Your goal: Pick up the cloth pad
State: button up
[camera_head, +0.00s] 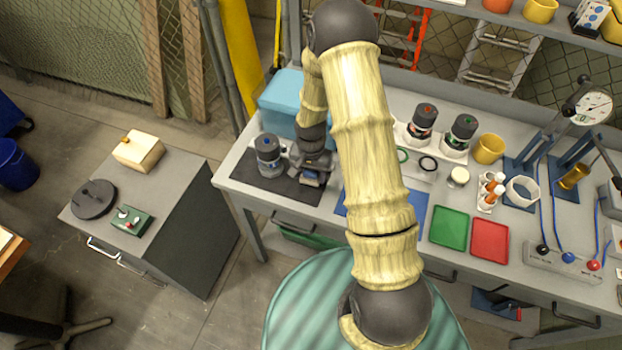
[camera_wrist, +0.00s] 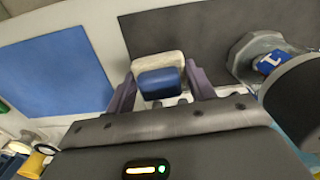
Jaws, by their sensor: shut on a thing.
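The cloth pad (camera_wrist: 158,60) is a small off-white block with a dark blue part on the near side. In the wrist view it sits between the two purple-grey fingers of my gripper (camera_wrist: 160,80), which is shut on it. I cannot tell whether the pad touches the mat.
A grey canister (camera_head: 268,150) stands on the mat just left of my gripper. A light blue box (camera_head: 279,98) is behind. A blue mat (camera_head: 414,208), a green tray (camera_head: 449,228) and a red tray (camera_head: 490,240) lie to the right. Two more canisters stand at the back.

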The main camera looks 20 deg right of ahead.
aim_at(311, 171)
notch_tip(311, 171, up, 7)
jog(key=shift+f+b, duration=0.15)
jog(key=shift+b, duration=0.45)
jog(key=shift+f, duration=0.1)
